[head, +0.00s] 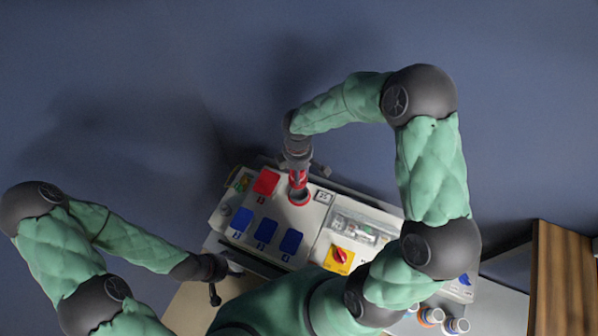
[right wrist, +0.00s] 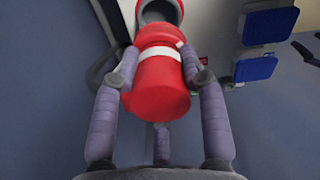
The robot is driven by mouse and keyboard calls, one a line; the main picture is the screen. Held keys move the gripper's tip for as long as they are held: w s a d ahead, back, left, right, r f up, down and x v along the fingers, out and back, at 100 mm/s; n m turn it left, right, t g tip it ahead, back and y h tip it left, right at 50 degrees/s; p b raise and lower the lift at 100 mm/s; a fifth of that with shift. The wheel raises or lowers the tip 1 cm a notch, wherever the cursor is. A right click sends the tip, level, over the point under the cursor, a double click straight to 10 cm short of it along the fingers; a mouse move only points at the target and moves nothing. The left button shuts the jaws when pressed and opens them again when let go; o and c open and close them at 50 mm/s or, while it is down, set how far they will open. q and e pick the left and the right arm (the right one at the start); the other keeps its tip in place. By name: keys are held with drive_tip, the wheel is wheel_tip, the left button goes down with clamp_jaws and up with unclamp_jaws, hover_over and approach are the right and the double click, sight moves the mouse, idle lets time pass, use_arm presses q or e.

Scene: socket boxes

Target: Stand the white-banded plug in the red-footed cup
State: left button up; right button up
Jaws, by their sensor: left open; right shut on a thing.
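The white-banded plug (right wrist: 160,75) is red with a white stripe. My right gripper (right wrist: 160,85) is shut on it, a finger on each side. In the head view the plug (head: 298,181) is over the panel, under my right gripper (head: 298,172). The red-footed cup (right wrist: 161,10) shows beyond the plug's far end, with a red rim and a grey inside. The part of its mouth that shows is empty; the plug hides the near edge. In the head view its red foot (head: 299,198) is on the panel. My left gripper (head: 226,282) is open, near the panel's front left edge.
The light panel (head: 222,222) bears a red flap (head: 266,181), blue flaps (head: 265,232), a yellow plate with a red knob (head: 339,259) and a clear-covered unit (head: 355,228). Ringed cups (head: 432,316) stand at lower right by a wooden cabinet (head: 562,280).

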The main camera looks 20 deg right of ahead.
drive_tip(key=shift+s+d+f+n, duration=0.15)
drive_tip(key=shift+s+n, duration=0.05)
drive_tip(key=shift+n, duration=0.7)
drive_tip(key=shift+f+b, duration=1.95)
drive_tip(key=shift+f, duration=0.25)
drive_tip(key=shift+f, duration=0.2)
drive_tip(key=shift+f+b, duration=0.55)
drive_tip(key=shift+f, duration=0.2)
drive_tip(key=shift+f, duration=0.2)
drive_tip(key=shift+f+b, duration=0.45)
drive_tip(key=o, duration=1.3)
